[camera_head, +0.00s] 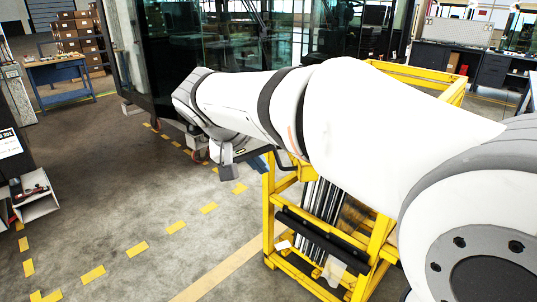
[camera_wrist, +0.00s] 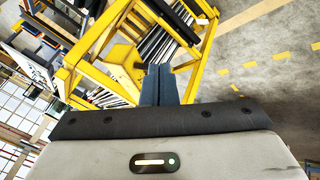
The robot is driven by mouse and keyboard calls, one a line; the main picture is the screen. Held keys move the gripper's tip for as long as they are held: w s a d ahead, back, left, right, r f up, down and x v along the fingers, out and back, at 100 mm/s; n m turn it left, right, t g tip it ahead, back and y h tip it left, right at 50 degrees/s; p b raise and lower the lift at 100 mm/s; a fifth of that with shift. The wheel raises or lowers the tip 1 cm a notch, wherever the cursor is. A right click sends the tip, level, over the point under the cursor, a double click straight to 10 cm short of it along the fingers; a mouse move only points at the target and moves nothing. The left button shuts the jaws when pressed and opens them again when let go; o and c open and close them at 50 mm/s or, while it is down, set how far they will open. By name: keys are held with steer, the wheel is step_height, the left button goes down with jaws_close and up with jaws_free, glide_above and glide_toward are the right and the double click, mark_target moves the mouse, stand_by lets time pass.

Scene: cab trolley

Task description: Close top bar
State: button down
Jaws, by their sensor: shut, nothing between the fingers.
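The yellow trolley (camera_head: 268,205) stands on the floor, right of centre in the head view, partly hidden behind my arm. A black bar (camera_head: 318,232) runs across its front, in front of long, thin upright pieces. A shorter dark bar (camera_head: 288,163) shows near the trolley's top, just under my arm; I cannot tell whether it is the top bar or how far it is open. In the wrist view the yellow frame (camera_wrist: 86,48) fills the upper left, with a dark bar (camera_wrist: 172,18) across it. My gripper (camera_wrist: 160,70) is shut and empty, its tips beside a yellow block (camera_wrist: 122,60).
A large glass-sided cab (camera_head: 205,50) stands behind the trolley. A blue workbench (camera_head: 58,72) and stacked boxes (camera_head: 82,38) are at the far left. Dark cabinets (camera_head: 490,72) stand at the back right. The floor left of the trolley is clear, with yellow dashes.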

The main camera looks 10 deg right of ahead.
steer(key=w+d+f+p, duration=0.2)
steer(key=w+d+f, duration=0.2)
steer(key=d+f, duration=0.2)
steer(key=shift+w+d+f+p, duration=0.25)
steer(key=shift+d+f+p, duration=0.05)
steer(key=shift+d, duration=0.6)
